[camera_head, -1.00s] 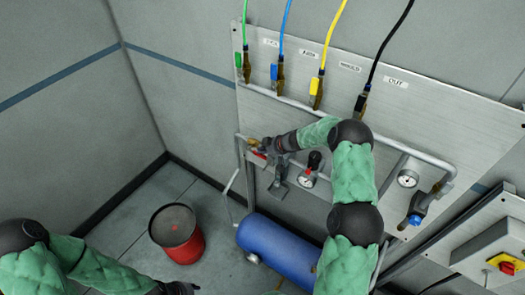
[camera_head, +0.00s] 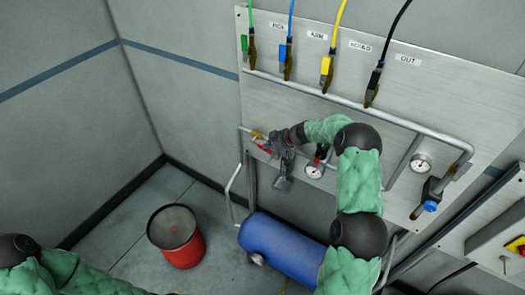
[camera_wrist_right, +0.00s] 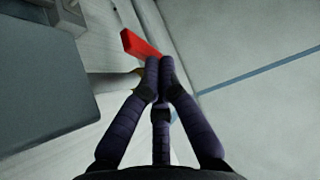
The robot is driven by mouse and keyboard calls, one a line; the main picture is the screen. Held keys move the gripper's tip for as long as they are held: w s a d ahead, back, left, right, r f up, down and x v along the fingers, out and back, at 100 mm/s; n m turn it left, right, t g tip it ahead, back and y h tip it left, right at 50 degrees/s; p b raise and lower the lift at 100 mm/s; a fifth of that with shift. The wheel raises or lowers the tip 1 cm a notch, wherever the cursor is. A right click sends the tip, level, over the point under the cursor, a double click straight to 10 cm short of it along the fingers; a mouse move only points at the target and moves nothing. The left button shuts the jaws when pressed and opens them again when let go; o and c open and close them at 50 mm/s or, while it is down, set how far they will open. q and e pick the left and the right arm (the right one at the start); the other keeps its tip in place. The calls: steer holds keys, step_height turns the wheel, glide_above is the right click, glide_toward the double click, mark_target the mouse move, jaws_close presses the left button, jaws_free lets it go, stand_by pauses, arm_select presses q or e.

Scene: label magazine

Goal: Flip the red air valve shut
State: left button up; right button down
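The red valve handle (camera_head: 263,148) is on the left end of the panel's lower pipework, beside a brass fitting (camera_head: 257,134). My right gripper (camera_head: 272,150) is at this handle and partly covers it. In the right wrist view, the red handle (camera_wrist_right: 142,45) is a flat bar slanting just beyond the fingertips. The right fingers (camera_wrist_right: 160,64) are together, with their tips at the handle's near end. I cannot tell whether they touch it, and the handle does not appear held between them. My left arm is at the lower left, its gripper out of view.
A blue tank (camera_head: 282,248) lies below, and a red drum (camera_head: 177,236) stands on the floor. Coloured hoses enter the panel (camera_head: 450,110) above. A second gauge (camera_head: 420,163) is farther right.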

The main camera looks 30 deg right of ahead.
steer(key=shift+d+f, duration=0.1)
steer(key=shift+d, duration=0.4)
steer(key=shift+a, duration=0.1)
steer(key=shift+a, duration=0.1)
steer(key=shift+r, duration=0.25)
steer(key=shift+r, duration=0.55)
